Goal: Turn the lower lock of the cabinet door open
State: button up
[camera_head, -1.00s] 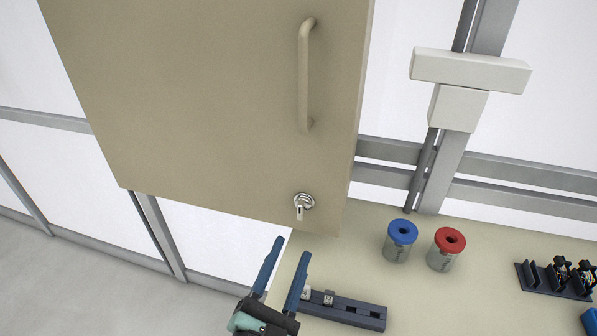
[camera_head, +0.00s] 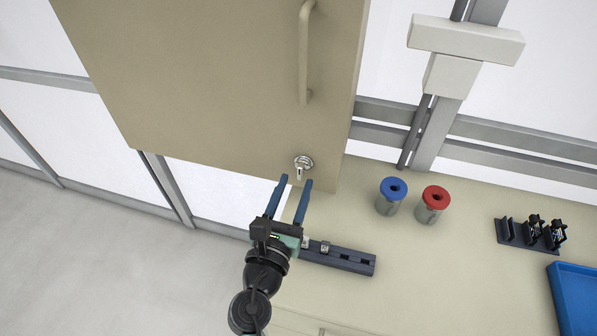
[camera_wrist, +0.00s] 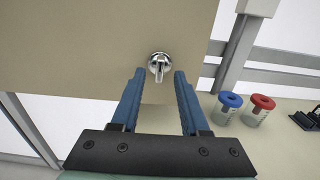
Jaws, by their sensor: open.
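The beige cabinet door (camera_head: 215,90) hangs above the counter, with a vertical handle (camera_head: 304,60). The lower lock (camera_head: 303,163) is a round silver lock near the door's bottom right corner, with a small knob or key pointing down. In the wrist view the lock (camera_wrist: 160,66) sits just beyond and between my fingertips, its knob pointing down. My gripper (camera_head: 295,184) is open and empty, its two blue fingers pointing up at the lock. The fingertips look just below the lock in the head view; I cannot tell whether they touch the door.
A dark rail block (camera_head: 340,257) with small silver pieces lies on the counter just right of my gripper. A blue-lidded pot (camera_head: 392,195) and a red-lidded pot (camera_head: 433,204) stand further right. A dark rack (camera_head: 530,234) and a blue tray (camera_head: 575,305) are at the far right.

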aim_at(299, 174)
jog(key=shift+x, duration=1.7)
grip_shut()
